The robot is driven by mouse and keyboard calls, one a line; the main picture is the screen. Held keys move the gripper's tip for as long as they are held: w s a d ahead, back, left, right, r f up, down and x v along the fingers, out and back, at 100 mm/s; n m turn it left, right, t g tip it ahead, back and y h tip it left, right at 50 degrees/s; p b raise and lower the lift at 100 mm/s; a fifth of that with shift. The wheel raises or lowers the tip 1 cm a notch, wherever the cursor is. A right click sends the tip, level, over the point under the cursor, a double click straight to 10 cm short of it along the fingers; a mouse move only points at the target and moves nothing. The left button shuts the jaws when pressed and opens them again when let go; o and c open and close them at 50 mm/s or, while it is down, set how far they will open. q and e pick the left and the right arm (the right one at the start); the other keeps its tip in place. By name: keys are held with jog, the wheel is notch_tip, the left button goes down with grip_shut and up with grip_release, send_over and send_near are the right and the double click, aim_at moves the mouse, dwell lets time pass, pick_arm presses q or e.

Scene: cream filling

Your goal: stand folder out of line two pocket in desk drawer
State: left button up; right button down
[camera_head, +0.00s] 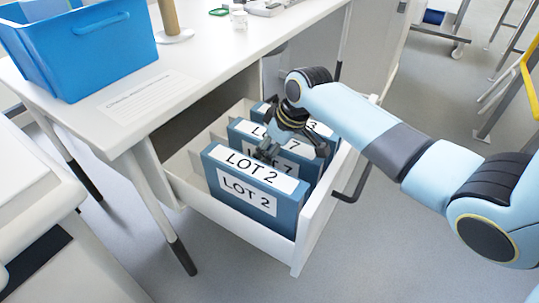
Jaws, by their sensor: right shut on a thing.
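The open desk drawer (307,233) holds several blue folders standing upright in a row with white labels. The front folder reads LOT 2 (227,193). Behind it stands a folder with a 7 on its label (240,131), and a further folder (322,131) reading 3 stands at the back. The gripper and wrist hide parts of the folders behind. My left gripper is not in view.
Pale dividers (198,150) stand at the drawer's left. The floor right of the drawer is clear.

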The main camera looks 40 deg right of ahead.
jog(key=shift+f, duration=0.25)
jog(key=c, duration=0.6)
grip_release()
jog(key=shift+f, duration=0.1)
jog(key=p+v, duration=0.4)
jog(key=v, duration=0.8)
